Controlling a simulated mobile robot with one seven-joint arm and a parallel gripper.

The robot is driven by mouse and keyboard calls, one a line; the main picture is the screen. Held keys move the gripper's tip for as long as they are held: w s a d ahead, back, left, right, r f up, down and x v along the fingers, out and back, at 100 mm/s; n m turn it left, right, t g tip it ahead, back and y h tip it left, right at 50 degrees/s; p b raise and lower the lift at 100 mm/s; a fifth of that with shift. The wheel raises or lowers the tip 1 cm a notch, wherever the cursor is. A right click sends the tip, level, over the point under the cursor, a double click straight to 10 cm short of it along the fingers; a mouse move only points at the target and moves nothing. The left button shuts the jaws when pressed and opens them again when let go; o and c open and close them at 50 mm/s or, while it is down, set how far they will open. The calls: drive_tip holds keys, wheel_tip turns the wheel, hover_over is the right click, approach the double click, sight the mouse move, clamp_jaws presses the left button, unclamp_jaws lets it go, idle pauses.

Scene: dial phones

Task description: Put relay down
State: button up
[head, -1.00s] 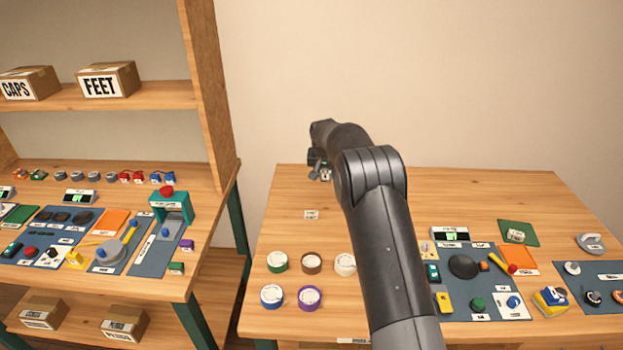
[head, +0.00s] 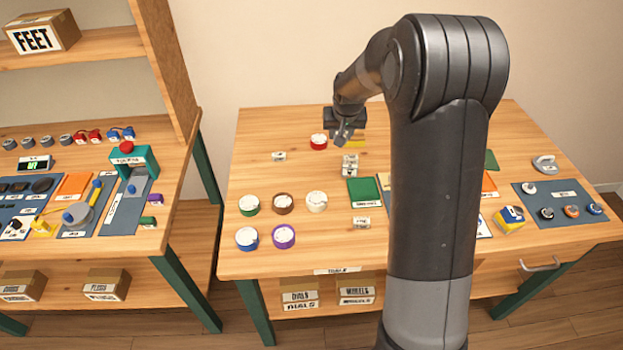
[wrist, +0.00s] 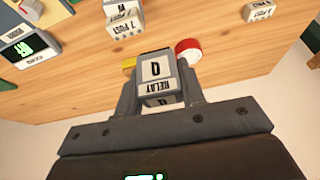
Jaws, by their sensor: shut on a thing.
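The relay (wrist: 158,70) is a small white and grey block marked "RELAY" and "Q". In the wrist view it sits between the two fingers of my gripper (wrist: 159,88), which is shut on it. In the head view my gripper (head: 344,134) is over the back part of the right table (head: 262,125), near a red dial (head: 318,142) and a yellow piece (head: 354,143). The relay is hard to make out there. I cannot tell whether it touches the table.
White blocks (head: 350,166) stand in front of my gripper; one reads "POST" in the wrist view (wrist: 124,20). A lone white block (head: 278,156) lies to the left. Several round dials (head: 283,203) stand at the front left. Bare wood lies at the back left.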

drive_tip(key=s+d, duration=0.2)
drive_tip(key=s, duration=0.5)
hover_over(311, 176)
drive_tip(key=s, duration=0.2)
drive_tip(key=f, duration=0.7)
drive_tip(key=shift+w+f, duration=0.2)
drive_tip(key=shift+f, duration=2.1)
drive_tip(key=shift+f, duration=0.1)
drive_tip(key=o, duration=1)
